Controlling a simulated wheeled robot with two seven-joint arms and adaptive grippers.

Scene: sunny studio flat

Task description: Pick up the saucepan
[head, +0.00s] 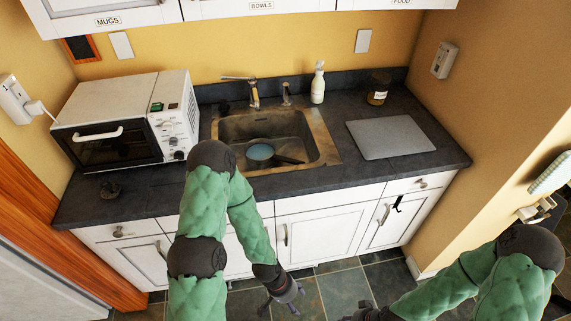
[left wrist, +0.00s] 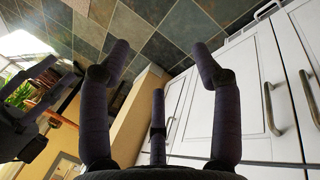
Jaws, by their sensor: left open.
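The saucepan (head: 261,152) sits in the sink (head: 325,150), with its dark handle pointing right. Its inside looks bluish, and my left arm's elbow is close to its left edge in the head view. My left gripper (head: 283,304) is open and empty, hanging low in front of the cabinets, below and well apart from the saucepan.
A white toaster oven (head: 120,118) stands left of the sink. A faucet (head: 253,95) and a soap bottle (head: 318,84) are behind it. A grey board (head: 390,137) and a jar (head: 378,89) are on the right counter. Cabinet handles (head: 285,235) stick out near my left gripper.

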